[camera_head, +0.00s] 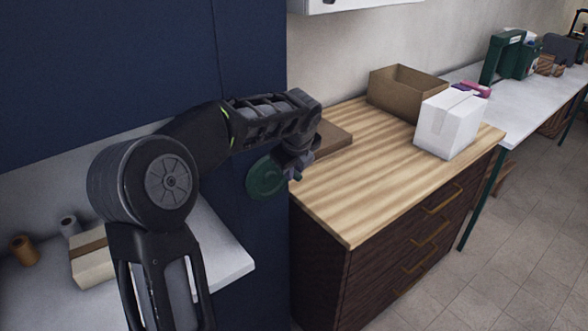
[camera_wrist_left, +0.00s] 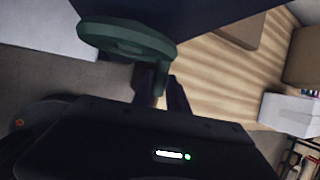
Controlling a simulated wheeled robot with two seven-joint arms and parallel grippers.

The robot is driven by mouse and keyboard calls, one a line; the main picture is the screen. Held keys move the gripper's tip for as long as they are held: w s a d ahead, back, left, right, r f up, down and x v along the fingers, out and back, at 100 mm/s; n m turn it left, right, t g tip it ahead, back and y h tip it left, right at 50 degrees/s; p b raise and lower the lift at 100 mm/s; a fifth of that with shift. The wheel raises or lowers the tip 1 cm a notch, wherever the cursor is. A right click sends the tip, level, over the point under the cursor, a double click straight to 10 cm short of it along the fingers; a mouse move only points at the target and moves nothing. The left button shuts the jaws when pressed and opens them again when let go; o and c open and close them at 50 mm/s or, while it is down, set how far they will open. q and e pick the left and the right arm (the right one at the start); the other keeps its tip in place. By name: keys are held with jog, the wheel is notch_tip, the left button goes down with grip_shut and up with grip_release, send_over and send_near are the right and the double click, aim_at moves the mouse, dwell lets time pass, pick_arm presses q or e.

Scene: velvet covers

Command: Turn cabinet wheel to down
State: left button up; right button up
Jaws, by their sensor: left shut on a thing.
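The green cabinet wheel (camera_head: 265,178) is on the side of the dark blue cabinet (camera_head: 262,120), beside the wooden counter. In the left wrist view the wheel (camera_wrist_left: 125,38) is a thick green disc with a peg at its right end, between my fingers. My left gripper (camera_head: 294,172) is at the wheel's right edge, shut on that peg; its fingers (camera_wrist_left: 162,92) show in the left wrist view. My forearm and wrist hide part of the cabinet behind. My right gripper is in neither view.
A wooden-topped drawer counter (camera_head: 345,215) stands close right of the wheel, with a flat brown board (camera_head: 333,137), an open cardboard box (camera_head: 405,92) and a white box (camera_head: 448,124) on it. A white shelf (camera_head: 225,262) juts out at left.

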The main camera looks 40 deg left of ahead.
pick_arm(q)
grip_shut()
dwell(0.7)
dwell(0.3)
